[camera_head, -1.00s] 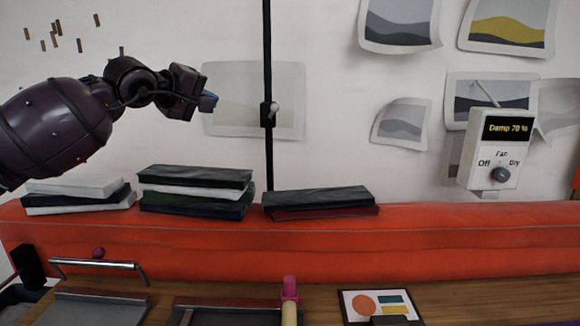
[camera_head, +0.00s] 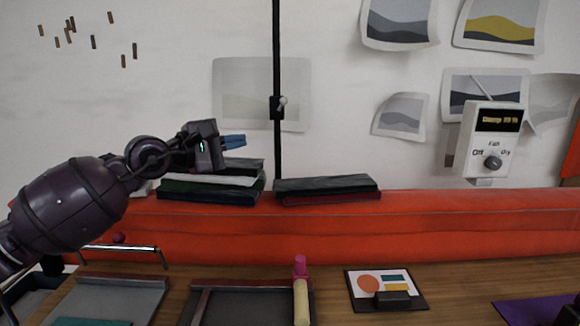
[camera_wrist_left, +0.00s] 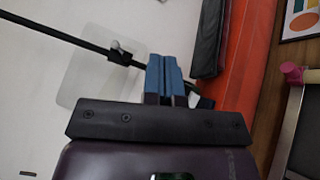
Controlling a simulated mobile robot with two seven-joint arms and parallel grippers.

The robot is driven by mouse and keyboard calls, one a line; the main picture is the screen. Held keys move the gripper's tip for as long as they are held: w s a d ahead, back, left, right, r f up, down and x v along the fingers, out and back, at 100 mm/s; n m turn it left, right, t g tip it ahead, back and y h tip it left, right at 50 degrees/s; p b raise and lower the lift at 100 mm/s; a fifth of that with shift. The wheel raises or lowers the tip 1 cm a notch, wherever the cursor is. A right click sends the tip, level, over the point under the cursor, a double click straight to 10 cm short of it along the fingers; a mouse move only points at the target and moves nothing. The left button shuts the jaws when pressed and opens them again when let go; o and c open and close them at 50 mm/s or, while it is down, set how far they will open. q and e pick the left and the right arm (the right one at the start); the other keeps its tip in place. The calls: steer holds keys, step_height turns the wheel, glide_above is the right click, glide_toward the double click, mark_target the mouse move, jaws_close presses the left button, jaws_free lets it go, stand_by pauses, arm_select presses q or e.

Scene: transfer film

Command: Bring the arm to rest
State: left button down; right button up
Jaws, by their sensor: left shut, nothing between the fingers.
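My left gripper (camera_head: 233,141) comes in from the left in the head view, with blue fingertips pointing right. It is shut and empty, in the air in front of the left book stack (camera_head: 215,187) and partly hiding it. The left wrist view shows the two blue fingers (camera_wrist_left: 163,76) lying side by side with nothing between them. My right gripper is not in view.
An orange-red ledge (camera_head: 350,222) carries the stacks, including a dark pair (camera_head: 325,188). Below lies a wooden table with grey trays (camera_head: 110,298), a pink-topped roller (camera_head: 301,290) and a small picture card (camera_head: 382,285).

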arm_select(q)
steer(key=s+a+f+m+y, duration=0.6)
steer(key=s+f, duration=0.2)
steer(key=f, duration=0.3)
steer(key=s+a+f+m+t+y, duration=0.1)
steer(key=s+a+f+m+y, duration=0.4)
steer(key=f, duration=0.7)
steer(key=s+a+f+m+y, duration=0.6)
steer(key=s+f+m, duration=0.3)
steer(key=s+f, duration=0.2)
steer(key=shift+a+f+t+y, duration=0.15)
steer(key=shift+a+t+y, duration=0.15)
steer(key=shift+y, duration=0.3)
steer(key=s+f+n+g+h, duration=0.2)
steer(key=s+f+n+g, duration=0.25)
steer(key=s, duration=0.65)
steer(key=s+f+n+g+h, duration=0.1)
steer(key=s+f+n+g, duration=0.35)
steer(key=s, duration=0.65)
steer(key=w+d+f+m+t, duration=0.1)
steer(key=w+f+t, duration=0.6)
steer(key=f, duration=0.3)
steer(key=shift+w+t+h, duration=0.35)
steer(key=shift+t+h, duration=0.05)
